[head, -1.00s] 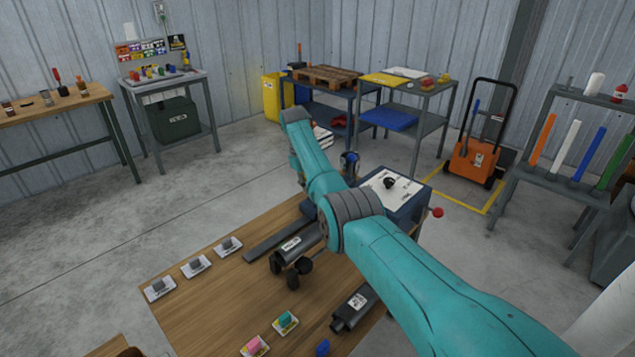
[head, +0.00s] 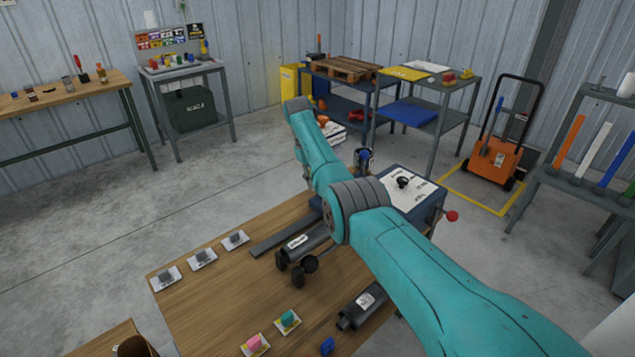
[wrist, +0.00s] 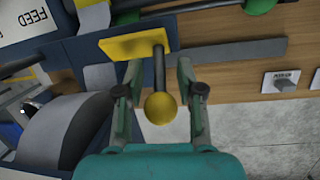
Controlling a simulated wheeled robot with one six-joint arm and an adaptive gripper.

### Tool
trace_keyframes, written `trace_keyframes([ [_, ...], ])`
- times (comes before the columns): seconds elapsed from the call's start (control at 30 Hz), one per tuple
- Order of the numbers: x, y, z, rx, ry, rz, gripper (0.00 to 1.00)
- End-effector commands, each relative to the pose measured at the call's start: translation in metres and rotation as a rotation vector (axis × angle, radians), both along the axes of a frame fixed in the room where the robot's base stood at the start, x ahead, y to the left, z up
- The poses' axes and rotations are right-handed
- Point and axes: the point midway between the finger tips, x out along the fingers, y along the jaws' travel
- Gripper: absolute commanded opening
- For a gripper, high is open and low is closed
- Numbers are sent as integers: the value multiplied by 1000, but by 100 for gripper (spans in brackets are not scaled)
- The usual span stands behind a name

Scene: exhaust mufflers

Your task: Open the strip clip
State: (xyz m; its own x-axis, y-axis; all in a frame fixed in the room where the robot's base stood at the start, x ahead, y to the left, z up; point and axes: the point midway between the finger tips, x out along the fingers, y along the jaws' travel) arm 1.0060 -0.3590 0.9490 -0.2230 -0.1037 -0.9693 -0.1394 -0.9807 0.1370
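In the wrist view a yellow block with a dark lever, likely the strip clip (wrist: 125,48), sits across the near end of a flat grey strip (wrist: 240,50). The lever ends in a yellow ball knob (wrist: 160,108). My gripper (wrist: 158,68) is open, with one finger on each side of the lever and knob. A gap shows between each finger and the knob. The strip lies on the wooden table and also shows in the head view (head: 285,236). In the head view my teal arm hides the clip and the gripper.
A blue box with a white top (head: 412,192) stands at the table's far right. Dark mufflers (head: 362,305) and several small cards (head: 203,259) lie on the table. A green knob (wrist: 258,5) shows at the wrist view's top edge.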

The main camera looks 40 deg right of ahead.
Motion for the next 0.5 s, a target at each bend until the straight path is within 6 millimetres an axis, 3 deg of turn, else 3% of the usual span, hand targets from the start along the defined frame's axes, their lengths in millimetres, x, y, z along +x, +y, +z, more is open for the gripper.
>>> trace_keyframes([
  [0.27,0,0,6,1,5,-2,37],
  [0.5,10,4,42,2,4,-1,37],
])
